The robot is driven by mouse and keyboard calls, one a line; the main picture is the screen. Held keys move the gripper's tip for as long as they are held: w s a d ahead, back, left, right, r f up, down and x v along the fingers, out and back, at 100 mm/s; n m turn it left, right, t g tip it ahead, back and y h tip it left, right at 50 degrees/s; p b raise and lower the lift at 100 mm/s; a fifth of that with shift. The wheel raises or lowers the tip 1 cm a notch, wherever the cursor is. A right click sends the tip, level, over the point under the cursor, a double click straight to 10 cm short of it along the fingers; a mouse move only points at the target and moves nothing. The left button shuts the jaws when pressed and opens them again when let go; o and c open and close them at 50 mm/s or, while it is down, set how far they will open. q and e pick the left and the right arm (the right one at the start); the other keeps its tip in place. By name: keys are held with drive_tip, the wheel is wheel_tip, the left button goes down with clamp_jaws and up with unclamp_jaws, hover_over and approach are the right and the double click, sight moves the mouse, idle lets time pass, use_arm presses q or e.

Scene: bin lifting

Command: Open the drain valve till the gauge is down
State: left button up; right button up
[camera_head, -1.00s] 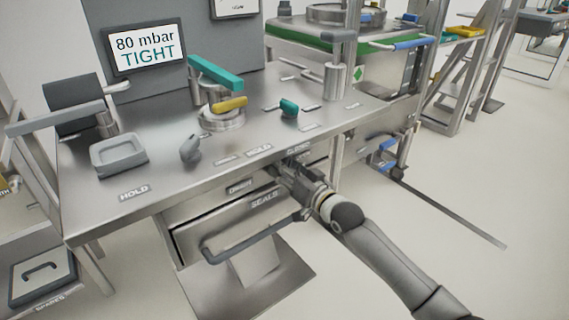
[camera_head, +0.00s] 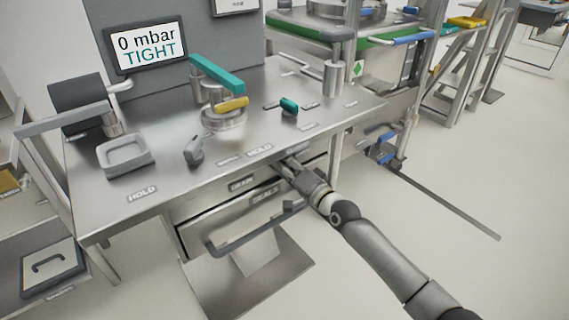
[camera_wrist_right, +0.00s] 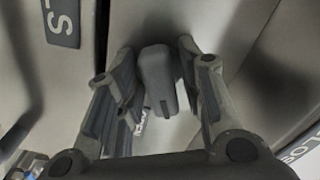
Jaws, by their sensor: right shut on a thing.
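The gauge screen (camera_head: 146,45) stands at the back left of the steel bench in the head view and reads "0 mbar TIGHT". My right gripper (camera_head: 291,169) is at the bench's front edge, above the SEALS drawer. In the right wrist view its fingers (camera_wrist_right: 160,85) are around a grey handle (camera_wrist_right: 157,78), which looks like the drain valve's lever. The gripper is shut on it. The handle is hidden by the gripper in the head view, so its angle cannot be told there. My left gripper is not in view.
The steel bench (camera_head: 95,212) carries a grey tray (camera_head: 126,155), a grey knob (camera_head: 194,150), a teal lever (camera_head: 217,75) and a yellow handle (camera_head: 232,104). A drawer (camera_head: 225,205) with a protruding bar handle lies below.

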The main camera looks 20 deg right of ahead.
drive_tip(key=m, duration=0.3)
drive_tip(key=shift+d, duration=0.1)
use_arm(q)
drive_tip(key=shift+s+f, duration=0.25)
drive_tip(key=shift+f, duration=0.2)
use_arm(e)
drive_tip(key=shift+m, duration=1)
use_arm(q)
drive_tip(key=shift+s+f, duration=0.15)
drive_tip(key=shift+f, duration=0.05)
use_arm(e)
drive_tip(key=o, duration=0.7)
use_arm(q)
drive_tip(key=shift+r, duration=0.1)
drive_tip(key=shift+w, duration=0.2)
